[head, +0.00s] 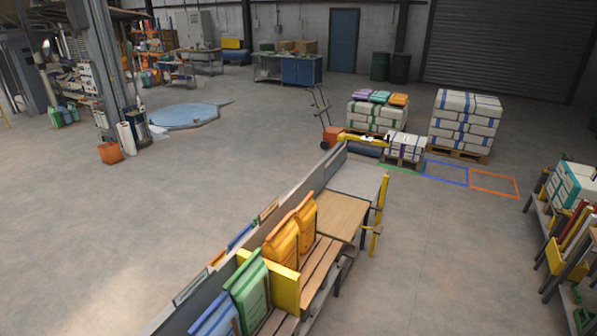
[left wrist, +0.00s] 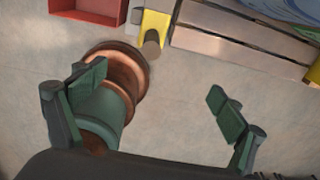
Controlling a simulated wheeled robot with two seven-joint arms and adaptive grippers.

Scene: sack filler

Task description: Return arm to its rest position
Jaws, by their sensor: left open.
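My left gripper (left wrist: 162,102) shows in the left wrist view with its two dark green fingers spread wide apart. No object is held between the fingertips, and grey floor shows between them. In the head view neither arm nor gripper appears. My right gripper is not in view in either picture.
In the head view a long bench (head: 342,214) holds orange sacks (head: 282,244) and a green sack (head: 249,284). A rack (head: 565,245) stands at right. Stacked pallets (head: 465,122) stand behind. Open floor (head: 180,215) lies left. The wrist view shows a red box (left wrist: 92,12) and wooden slats (left wrist: 245,38).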

